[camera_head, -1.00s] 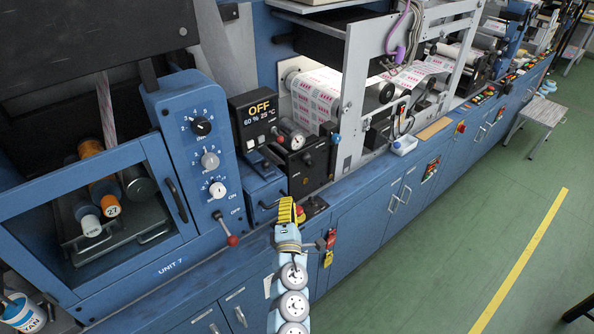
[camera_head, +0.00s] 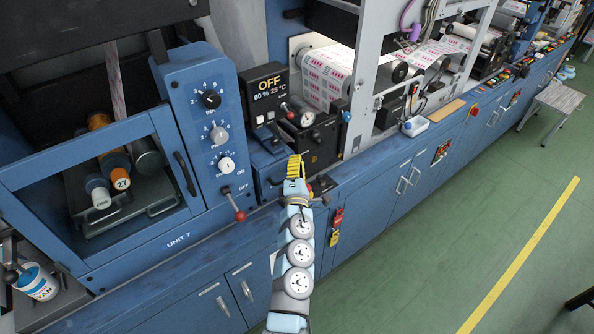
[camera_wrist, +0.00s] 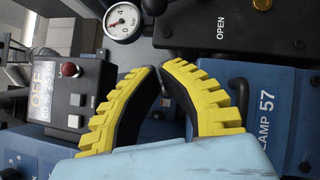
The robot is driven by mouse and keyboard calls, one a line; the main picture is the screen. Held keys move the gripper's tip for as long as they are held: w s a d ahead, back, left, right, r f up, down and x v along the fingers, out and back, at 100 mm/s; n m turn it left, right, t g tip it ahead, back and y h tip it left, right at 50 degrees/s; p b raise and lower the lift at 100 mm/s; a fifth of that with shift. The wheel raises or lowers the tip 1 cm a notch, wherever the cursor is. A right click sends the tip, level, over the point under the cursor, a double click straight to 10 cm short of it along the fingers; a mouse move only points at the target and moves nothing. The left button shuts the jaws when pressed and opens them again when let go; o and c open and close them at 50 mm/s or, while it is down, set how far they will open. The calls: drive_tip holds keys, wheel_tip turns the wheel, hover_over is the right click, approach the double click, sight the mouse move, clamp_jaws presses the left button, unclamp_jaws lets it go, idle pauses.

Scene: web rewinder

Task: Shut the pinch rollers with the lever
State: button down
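The black valve box (camera_head: 322,152) stands on the blue ledge, with a round pressure gauge (camera_head: 303,112) on it. In the wrist view, this box is marked OPEN (camera_wrist: 245,22) and the gauge (camera_wrist: 124,21) is at the top. I cannot tell for sure which lever is the pinch-roller lever. A dark curved handle (camera_wrist: 239,92) sits on the blue box marked CLAMP 57 (camera_wrist: 278,100), just right of my fingers. My gripper (camera_head: 295,158) is just in front of the black box.
A control panel showing OFF (camera_head: 268,92) is left of the black box. A red-knobbed lever (camera_head: 237,210) juts from the blue dial panel (camera_head: 208,130). Printed web (camera_head: 330,75) runs behind a grey frame (camera_head: 366,70). The green floor on the right is largely clear.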

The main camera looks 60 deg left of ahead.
drive_tip(key=x, duration=0.3)
drive_tip(key=shift+w+a+b, duration=0.2)
drive_tip(key=shift+b, duration=0.2)
drive_tip(key=shift+w+a+r, duration=0.2)
drive_tip(key=shift+w, duration=0.4)
drive_tip(key=shift+w+a+r, duration=0.25)
drive_tip(key=shift+w, duration=0.35)
drive_tip(key=shift+w+a+r, duration=0.2)
drive_tip(key=shift+w, duration=0.4)
drive_tip(key=shift+r, duration=0.15)
drive_tip(key=shift+r+p, duration=0.2)
drive_tip(key=shift+p, duration=0.6)
drive_tip(key=shift+w+m, duration=0.1)
drive_tip(key=shift+m, duration=0.2)
